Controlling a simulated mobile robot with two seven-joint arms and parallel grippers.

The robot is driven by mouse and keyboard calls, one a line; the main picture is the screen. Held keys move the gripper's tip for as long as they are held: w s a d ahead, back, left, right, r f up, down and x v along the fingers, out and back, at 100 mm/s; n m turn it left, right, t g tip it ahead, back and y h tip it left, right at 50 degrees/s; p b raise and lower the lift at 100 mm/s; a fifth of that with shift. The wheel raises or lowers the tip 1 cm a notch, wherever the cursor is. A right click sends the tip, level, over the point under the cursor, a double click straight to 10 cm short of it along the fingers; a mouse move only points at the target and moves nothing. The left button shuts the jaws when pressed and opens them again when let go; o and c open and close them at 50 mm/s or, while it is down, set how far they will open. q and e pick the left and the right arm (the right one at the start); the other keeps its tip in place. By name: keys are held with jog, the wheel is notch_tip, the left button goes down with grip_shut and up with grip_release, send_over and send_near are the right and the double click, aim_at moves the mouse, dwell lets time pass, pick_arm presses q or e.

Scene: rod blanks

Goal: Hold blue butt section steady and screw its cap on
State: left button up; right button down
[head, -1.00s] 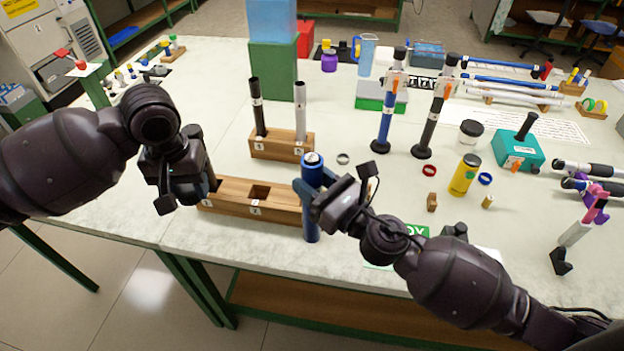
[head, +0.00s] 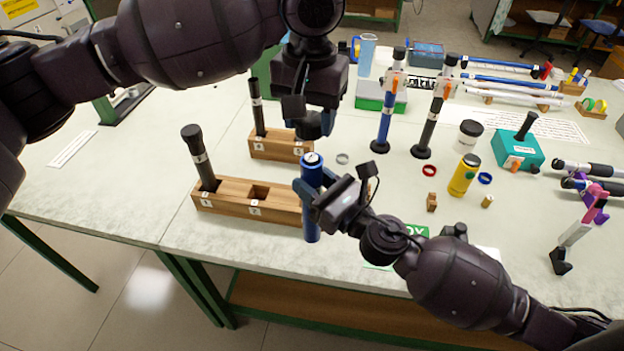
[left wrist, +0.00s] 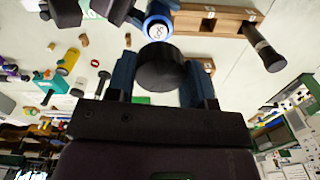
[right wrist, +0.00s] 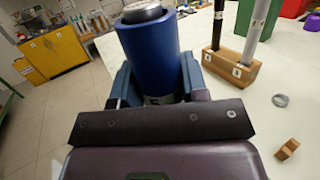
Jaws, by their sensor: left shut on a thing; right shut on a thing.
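The blue butt section (head: 312,208) stands upright near the front table edge. Its open-looking top with a pale round label faces up. My right gripper (head: 308,192) is shut around its upper part; the section fills the jaws in the right wrist view (right wrist: 150,52). My left gripper (head: 315,128) is shut on a black round cap (left wrist: 160,68), seen between its blue fingers in the left wrist view. The cap is apart from the section, whose labelled top (left wrist: 157,27) shows just beyond it.
A wooden block (head: 230,205) left of the section holds a black-gripped rod (head: 197,155) and has an empty square hole. A second wooden block (head: 270,150) with rods stands behind. Rings, a yellow bottle (head: 464,175) and a teal box (head: 517,150) are to the right.

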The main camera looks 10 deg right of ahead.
aim_at(311, 158)
pick_arm(q)
jog(key=shift+d, duration=0.1)
dwell(0.4)
jog(key=shift+f, duration=1.95)
jog(key=shift+s+f, duration=0.1)
jog(key=shift+f, duration=0.8)
jog(key=shift+f, duration=0.55)
